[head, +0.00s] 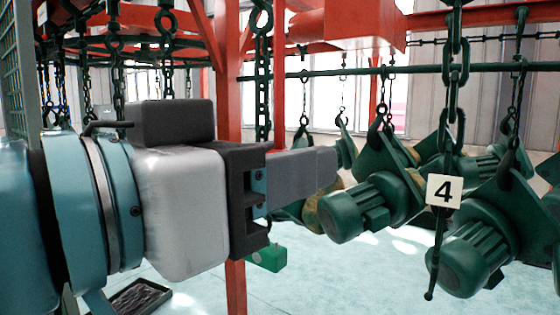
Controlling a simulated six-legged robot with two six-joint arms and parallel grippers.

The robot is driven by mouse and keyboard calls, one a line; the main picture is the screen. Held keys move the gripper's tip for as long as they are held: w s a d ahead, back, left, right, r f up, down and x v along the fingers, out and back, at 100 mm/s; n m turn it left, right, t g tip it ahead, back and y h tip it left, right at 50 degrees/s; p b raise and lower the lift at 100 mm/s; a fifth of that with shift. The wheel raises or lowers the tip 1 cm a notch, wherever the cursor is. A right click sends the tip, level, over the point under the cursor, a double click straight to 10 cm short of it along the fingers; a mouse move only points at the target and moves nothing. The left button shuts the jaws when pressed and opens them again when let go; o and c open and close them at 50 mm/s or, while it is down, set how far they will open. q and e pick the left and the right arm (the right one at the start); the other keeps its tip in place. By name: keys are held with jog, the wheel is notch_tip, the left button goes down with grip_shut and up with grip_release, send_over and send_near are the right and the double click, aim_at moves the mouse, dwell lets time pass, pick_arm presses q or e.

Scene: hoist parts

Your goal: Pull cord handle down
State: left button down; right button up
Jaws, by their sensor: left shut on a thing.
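My left gripper (322,168) reaches in from the left, and its long grey finger points right at mid-height. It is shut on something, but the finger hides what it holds. I cannot make out a cord handle for certain. A dark chain (262,70) hangs down behind the gripper's black mount. A thin dark rod (434,258) hangs at the right below a chain (455,60), with a white tag marked 4 (444,191) in front of it. The rod and tag are apart from my gripper. My right gripper is not in view.
Green motor-like hoist units (358,208) hang on hooks at the right, close beyond my fingertip; another (478,255) hangs lower right. A red post (236,285) stands behind my gripper. A green block (266,258) shows below it. A dark tray (137,298) lies on the pale floor.

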pick_arm(q)
notch_tip(320, 180, down, 4)
jog(key=b, duration=0.4)
jog(key=shift+f, duration=0.25)
jog(key=c, duration=0.8)
grip_release()
jog(key=shift+b+v, duration=1.95)
jog(key=shift+v, duration=6.3)
jog(key=shift+r, duration=0.1)
